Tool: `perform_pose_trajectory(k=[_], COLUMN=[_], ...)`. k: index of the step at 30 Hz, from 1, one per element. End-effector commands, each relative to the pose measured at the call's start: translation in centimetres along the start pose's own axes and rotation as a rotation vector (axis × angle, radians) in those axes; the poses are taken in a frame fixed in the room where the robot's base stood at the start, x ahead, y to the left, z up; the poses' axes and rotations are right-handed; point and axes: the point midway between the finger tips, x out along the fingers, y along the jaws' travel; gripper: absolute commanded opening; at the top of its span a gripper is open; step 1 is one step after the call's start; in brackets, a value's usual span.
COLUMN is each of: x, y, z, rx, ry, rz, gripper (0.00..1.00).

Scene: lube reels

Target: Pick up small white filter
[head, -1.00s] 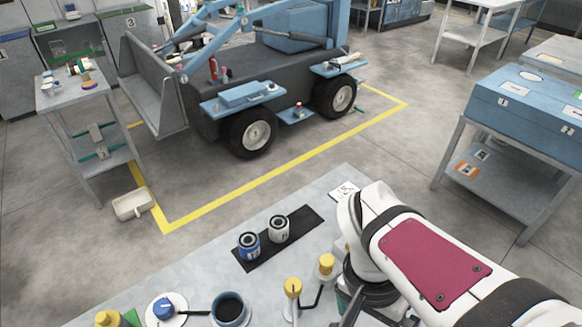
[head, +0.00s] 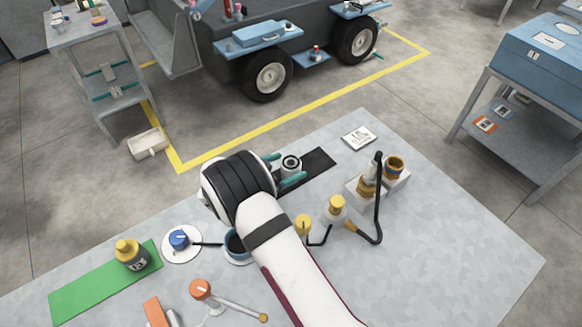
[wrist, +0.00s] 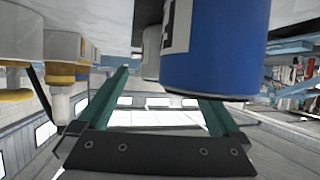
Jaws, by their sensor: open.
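The small white filter (head: 291,164) stands upright on the dark mat (head: 320,160) in the head view. My gripper (head: 283,168) is open and low over the mat, with one teal finger to each side of the white filter; contact cannot be told. In the wrist view, which looks upside down, the pale filter (wrist: 151,52) shows ahead between the finger lines, partly hidden by a larger blue filter (wrist: 215,55). The blue filter is close to the camera and overlaps the right finger of my gripper (wrist: 165,85). My arm hides the blue filter in the head view.
Yellow-capped bottles (head: 336,207) and a pale block with brass fittings (head: 393,168) stand right of my arm. A blue cup (head: 238,246) is partly under the arm. A white card (head: 359,137) lies behind.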

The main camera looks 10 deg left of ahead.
Motion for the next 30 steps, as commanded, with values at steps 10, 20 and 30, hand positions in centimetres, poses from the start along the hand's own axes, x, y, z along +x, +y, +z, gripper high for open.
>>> perform_pose_trajectory(k=[10,20,30], x=[5.4,5.4,5.4], y=[-0.2,-0.2,-0.2], z=[-0.5,-0.5,-0.5], rx=[0.0,0.0,0.0], ry=[-0.001,-0.001,-0.001], rz=[0.004,0.003,0.003], gripper=[1.0,0.75,0.14])
